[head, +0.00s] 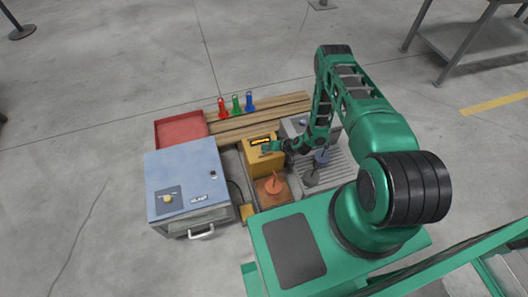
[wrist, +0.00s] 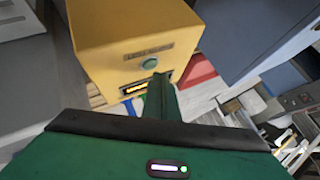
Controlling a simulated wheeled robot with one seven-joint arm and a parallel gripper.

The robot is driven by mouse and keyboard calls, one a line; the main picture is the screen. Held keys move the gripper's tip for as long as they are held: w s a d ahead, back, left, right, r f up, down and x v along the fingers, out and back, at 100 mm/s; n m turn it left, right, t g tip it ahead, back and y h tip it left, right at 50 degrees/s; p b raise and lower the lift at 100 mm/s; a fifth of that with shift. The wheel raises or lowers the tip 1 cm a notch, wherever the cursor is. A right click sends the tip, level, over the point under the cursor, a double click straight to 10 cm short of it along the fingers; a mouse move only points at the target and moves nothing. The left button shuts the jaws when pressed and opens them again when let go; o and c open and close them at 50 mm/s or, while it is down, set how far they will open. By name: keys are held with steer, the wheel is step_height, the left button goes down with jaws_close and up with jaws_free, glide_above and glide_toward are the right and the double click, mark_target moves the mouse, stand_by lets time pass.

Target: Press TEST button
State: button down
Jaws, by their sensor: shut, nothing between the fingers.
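A yellow box (head: 262,163) stands in the middle of the workbench items in the head view. In the wrist view the yellow box (wrist: 110,35) has a round green button (wrist: 149,63) beside a small label whose text I cannot read clearly. A lit display strip shows on the same box. In the wrist view my gripper's (wrist: 158,80) green fingers are together, with the tip just below the button in the picture. I cannot tell whether the tip touches the box.
A blue-grey cabinet (head: 185,175) with a front handle stands left of the box. A red tray (head: 180,128) and red, green and blue bottle-like items (head: 236,104) are behind. An orange piece (head: 273,184) sits in front, and a ribbed grey tray (head: 335,170) lies right.

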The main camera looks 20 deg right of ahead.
mark_target(266, 152)
steer(key=shift+r, duration=0.1)
step_height(266, 152, up, 5)
steer(key=shift+f, duration=0.1)
stand_by(0.7)
steer(key=shift+w, duration=0.1)
stand_by(0.7)
